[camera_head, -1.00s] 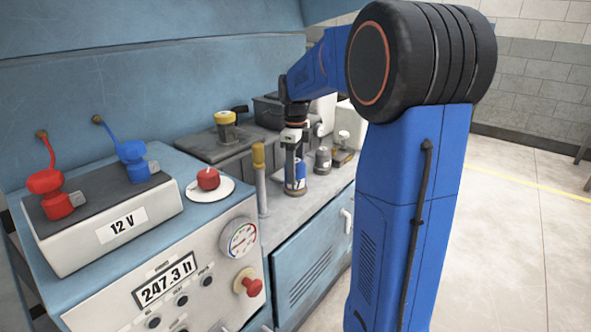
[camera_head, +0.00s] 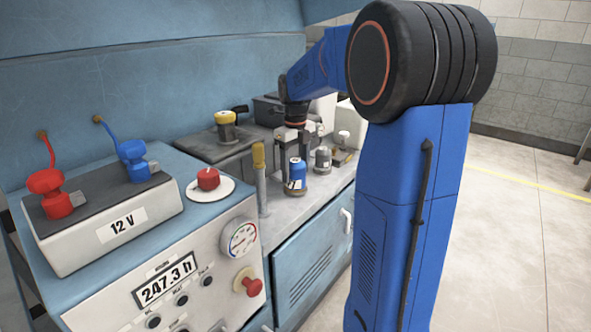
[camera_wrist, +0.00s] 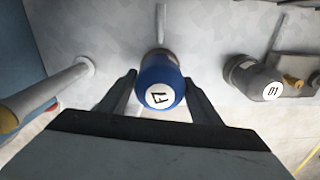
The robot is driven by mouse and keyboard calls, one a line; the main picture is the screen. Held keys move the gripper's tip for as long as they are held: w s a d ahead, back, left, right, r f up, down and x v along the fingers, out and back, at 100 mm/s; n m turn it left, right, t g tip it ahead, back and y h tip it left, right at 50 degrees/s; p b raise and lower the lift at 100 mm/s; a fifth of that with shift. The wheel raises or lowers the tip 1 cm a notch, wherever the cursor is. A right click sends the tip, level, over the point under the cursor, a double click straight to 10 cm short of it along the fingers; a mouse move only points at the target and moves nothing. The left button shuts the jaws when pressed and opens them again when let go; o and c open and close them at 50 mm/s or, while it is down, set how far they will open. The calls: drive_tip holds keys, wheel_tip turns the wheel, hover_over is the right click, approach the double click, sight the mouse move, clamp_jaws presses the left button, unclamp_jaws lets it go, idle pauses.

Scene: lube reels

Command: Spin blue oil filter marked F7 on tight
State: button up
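The blue oil filter (camera_wrist: 160,80), with a white disc marked F7 on its top, stands upright on the bench; it also shows in the head view (camera_head: 296,174). In the head view my gripper (camera_head: 293,140) is above and slightly behind the filter. What lies beneath the filter is hidden.
A grey filter marked 01 (camera_wrist: 258,80) stands to the right, also seen in the head view (camera_head: 323,160). An upright post with a yellow top (camera_head: 259,175) stands to the left. A console with a 12 V battery box (camera_head: 115,215) fills the near left.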

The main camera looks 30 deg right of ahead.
drive_tip(key=shift+o, duration=1.3)
wheel_tip(320, 180, up, 22)
wheel_tip(320, 180, down, 23)
drive_tip(key=n, duration=1.5)
drive_tip(key=shift+d, duration=0.1)
idle(1.1)
